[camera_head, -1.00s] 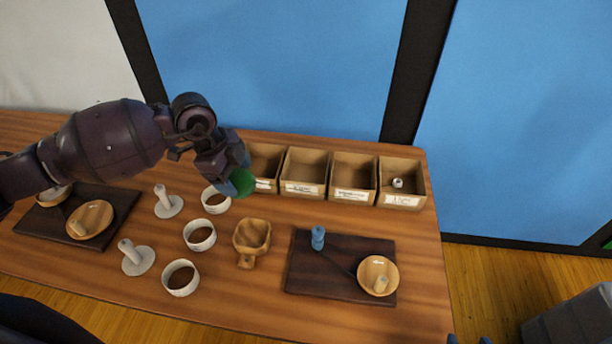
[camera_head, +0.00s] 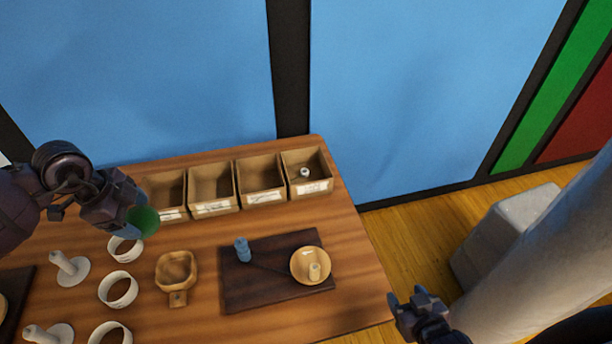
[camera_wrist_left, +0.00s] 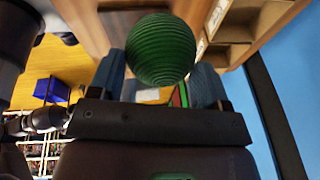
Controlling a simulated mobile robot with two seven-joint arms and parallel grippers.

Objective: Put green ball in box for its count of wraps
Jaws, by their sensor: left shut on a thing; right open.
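The green ball (camera_head: 143,222) is held in my left gripper (camera_head: 128,212), above the table near the left end of the row of boxes. The left wrist view shows the ball (camera_wrist_left: 161,49) with ridged windings, between the fingers. Several open cardboard boxes stand in a row at the table's back: leftmost box (camera_head: 172,214), second box (camera_head: 212,208), third box (camera_head: 262,197), rightmost box (camera_head: 310,189). Each has a white label on its front; the writing is too small to read. The rightmost holds a small white spool-like thing (camera_head: 305,172). My right gripper (camera_head: 421,306) is open and empty, right of the table.
White rings (camera_head: 118,303) and white stands with posts (camera_head: 68,282) are on the left. A wooden scoop-like bowl (camera_head: 177,290) is in the middle. A dark board (camera_head: 240,295) carries a blue spool (camera_head: 243,257) and a wooden dish (camera_head: 299,276). A grey block (camera_head: 490,247) stands off the table's right.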

